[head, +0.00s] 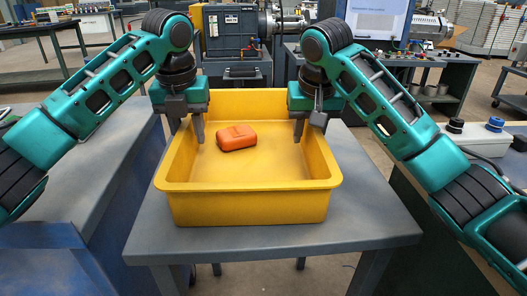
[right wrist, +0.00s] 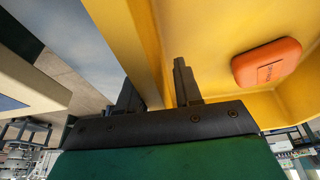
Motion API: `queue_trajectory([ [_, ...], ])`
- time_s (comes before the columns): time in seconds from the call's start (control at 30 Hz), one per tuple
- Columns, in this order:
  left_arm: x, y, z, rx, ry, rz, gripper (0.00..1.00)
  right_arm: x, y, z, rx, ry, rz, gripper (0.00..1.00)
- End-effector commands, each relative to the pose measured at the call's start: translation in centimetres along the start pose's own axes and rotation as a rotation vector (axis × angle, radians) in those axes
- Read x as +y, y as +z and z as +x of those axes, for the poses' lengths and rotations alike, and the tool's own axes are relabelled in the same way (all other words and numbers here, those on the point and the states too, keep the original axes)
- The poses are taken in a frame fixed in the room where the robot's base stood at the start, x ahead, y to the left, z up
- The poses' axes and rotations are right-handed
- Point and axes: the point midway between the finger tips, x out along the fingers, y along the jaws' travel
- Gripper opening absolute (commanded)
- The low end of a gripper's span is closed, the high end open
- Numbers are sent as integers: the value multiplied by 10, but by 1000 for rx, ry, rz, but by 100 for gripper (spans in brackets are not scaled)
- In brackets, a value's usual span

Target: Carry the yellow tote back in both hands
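The yellow tote (head: 250,208) stands upright on a grey table, with an orange block-like item (head: 236,138) lying inside it. My left gripper (head: 188,130) is at the tote's left wall, one finger inside and the other at the outer side. My right gripper (head: 306,128) is likewise at the right wall. In the right wrist view, the right gripper's fingers (right wrist: 157,88) stand apart on either side of the tote's wall (right wrist: 137,45), with a gap beside the inner finger. The orange item (right wrist: 267,63) shows there too. The left fingers look spread; their contact with the wall is unclear.
The grey table (head: 270,241) has bare top in front of and beside the tote. A grey bench (head: 90,160) is close on the left. Machinery (head: 232,32) stands behind, and another bench with blue and black knobs (head: 494,124) is at the right.

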Motion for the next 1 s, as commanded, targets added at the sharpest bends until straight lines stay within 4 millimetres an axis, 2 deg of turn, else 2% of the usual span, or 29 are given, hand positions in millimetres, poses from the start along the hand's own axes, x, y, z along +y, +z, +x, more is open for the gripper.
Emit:
queue_trajectory([
  [0.03, 0, 0, -4, -3, -1, 0, 34, 2, 5, 11, -16, 3, 3, 34],
  [0.4, 4, -2, -60, -6, -3, -3, 34, 3, 5, 11, -16, 4, 3, 34],
  [0.6, 5, -2, -71, -4, -3, -3, 34, 3, 5, 9, -16, 4, 3, 34],
  [0.77, 5, -3, -72, -3, -4, -3, 34, 1, 4, -7, -11, 3, 3, 34],
  [1.0, 5, -2, -73, -3, -4, -2, 34, 0, 1, -48, 3, 9, -1, 34],
])
